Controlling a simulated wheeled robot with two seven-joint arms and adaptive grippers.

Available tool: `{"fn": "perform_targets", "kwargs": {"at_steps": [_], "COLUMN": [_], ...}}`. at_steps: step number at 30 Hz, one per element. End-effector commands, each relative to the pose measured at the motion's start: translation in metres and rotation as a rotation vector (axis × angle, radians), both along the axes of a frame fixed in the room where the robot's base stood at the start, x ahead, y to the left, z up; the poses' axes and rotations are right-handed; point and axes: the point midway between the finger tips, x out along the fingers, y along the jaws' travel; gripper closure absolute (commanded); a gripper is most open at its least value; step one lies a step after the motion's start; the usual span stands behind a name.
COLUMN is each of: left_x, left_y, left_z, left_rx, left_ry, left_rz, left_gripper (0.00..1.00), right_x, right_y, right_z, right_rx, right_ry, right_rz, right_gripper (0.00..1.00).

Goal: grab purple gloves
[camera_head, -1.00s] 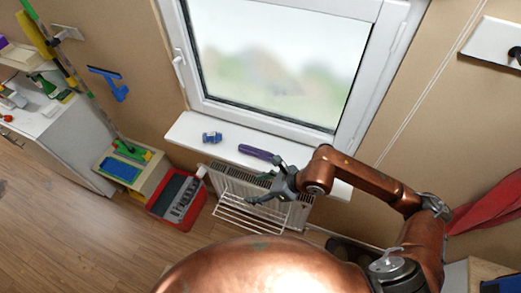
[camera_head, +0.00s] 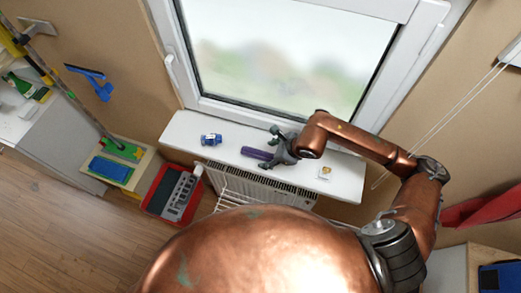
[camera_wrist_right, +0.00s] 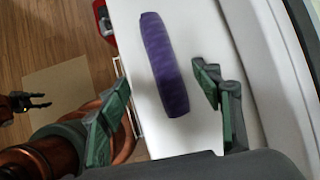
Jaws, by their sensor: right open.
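The purple gloves (camera_head: 256,153) lie as one long, narrow bundle on the white windowsill (camera_head: 338,183). In the right wrist view the purple bundle (camera_wrist_right: 163,62) lies lengthwise in front of my right gripper (camera_wrist_right: 160,82). Its green-padded fingers are parted, one on each side of the bundle's near end, with visible gaps. In the head view my right gripper (camera_head: 274,149) is at the bundle's right end and hides part of it. My left gripper (camera_wrist_right: 38,102) shows small and dark at the left edge of the right wrist view, its fingers seemingly apart.
A small blue item (camera_head: 211,139) sits on the sill left of the gloves, and a small yellowish item (camera_head: 325,172) to the right. The window (camera_head: 215,113) stands behind the sill.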

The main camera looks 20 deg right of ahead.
Motion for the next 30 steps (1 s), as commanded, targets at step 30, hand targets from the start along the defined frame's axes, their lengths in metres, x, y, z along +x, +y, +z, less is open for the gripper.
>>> {"fn": "perform_targets", "kwargs": {"at_steps": [30], "left_x": [-0.002], "left_y": [0.008], "left_z": [0.019], "left_rx": [0.008], "left_ry": [0.001], "left_rz": [-0.001], "left_gripper": [0.60], "right_x": [0.025], "right_y": [0.011], "right_z": [-0.043], "right_rx": [0.001], "right_ry": [0.000], "right_rz": [-0.003], "right_gripper": [0.65]}}
